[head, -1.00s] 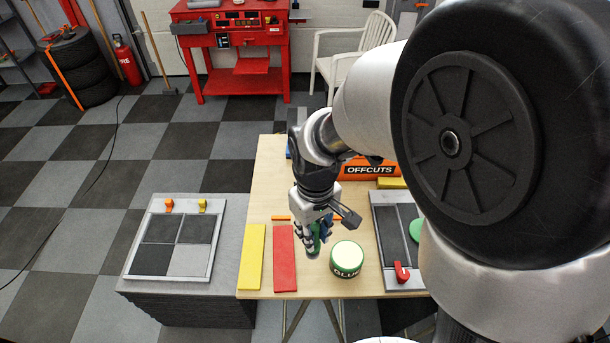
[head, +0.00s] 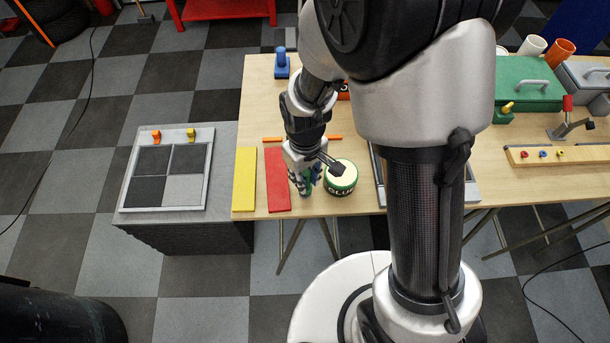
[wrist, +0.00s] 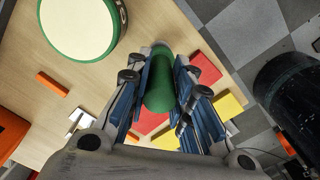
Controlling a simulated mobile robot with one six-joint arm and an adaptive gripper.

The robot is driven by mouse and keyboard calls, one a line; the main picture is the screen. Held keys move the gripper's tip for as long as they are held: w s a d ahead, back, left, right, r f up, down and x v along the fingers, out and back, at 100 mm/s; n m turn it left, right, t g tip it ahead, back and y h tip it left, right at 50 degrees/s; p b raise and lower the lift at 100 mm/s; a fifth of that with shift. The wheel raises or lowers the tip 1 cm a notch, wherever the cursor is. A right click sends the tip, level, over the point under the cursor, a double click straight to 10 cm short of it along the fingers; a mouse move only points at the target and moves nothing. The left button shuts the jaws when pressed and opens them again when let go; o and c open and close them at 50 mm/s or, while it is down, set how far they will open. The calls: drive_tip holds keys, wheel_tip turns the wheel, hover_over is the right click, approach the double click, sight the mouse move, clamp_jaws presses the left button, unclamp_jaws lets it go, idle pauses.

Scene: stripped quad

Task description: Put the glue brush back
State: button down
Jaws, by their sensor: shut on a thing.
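My gripper (head: 304,188) is shut on a green, rounded rod, which I take for the glue brush's handle (wrist: 158,85). In the wrist view the handle sits between the blue finger pads, its rounded end towards the camera. The brush's far end is hidden. The glue pot (head: 341,178) stands on the table just right of my gripper in the head view. It is green with a cream top and lettering. The pot also shows in the wrist view (wrist: 78,28) at the upper left, apart from the held handle.
A red board (head: 277,180) and a yellow board (head: 244,180) lie left of my gripper on the wooden table (head: 258,105). An orange stick (head: 285,140) lies behind. A grey block with a framed tile panel (head: 127,187) stands left of the table.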

drive_tip(key=shift+f, duration=0.15)
drive_tip(key=c, duration=1.4)
unclamp_jaws()
wheel_tip(320, 180, up, 13)
drive_tip(key=p, duration=0.3)
drive_tip(key=shift+f, duration=0.2)
drive_tip(key=s+d+r+m+t, duration=0.1)
drive_tip(key=s+d+r+m, duration=0.1)
drive_tip(key=s+d+r, duration=0.1)
drive_tip(key=s+d+r+m+t, duration=0.2)
drive_tip(key=s+d+r, duration=0.2)
drive_tip(key=s+r, duration=0.2)
drive_tip(key=s+d+r+m+t, duration=0.1)
drive_tip(key=s+d+r+m, duration=0.1)
drive_tip(key=s+d+r, duration=0.2)
drive_tip(key=shift+s+r+t, duration=0.15)
drive_tip(key=shift+r, duration=0.65)
drive_tip(key=shift+s+r+t, duration=0.15)
drive_tip(key=shift+r, duration=0.6)
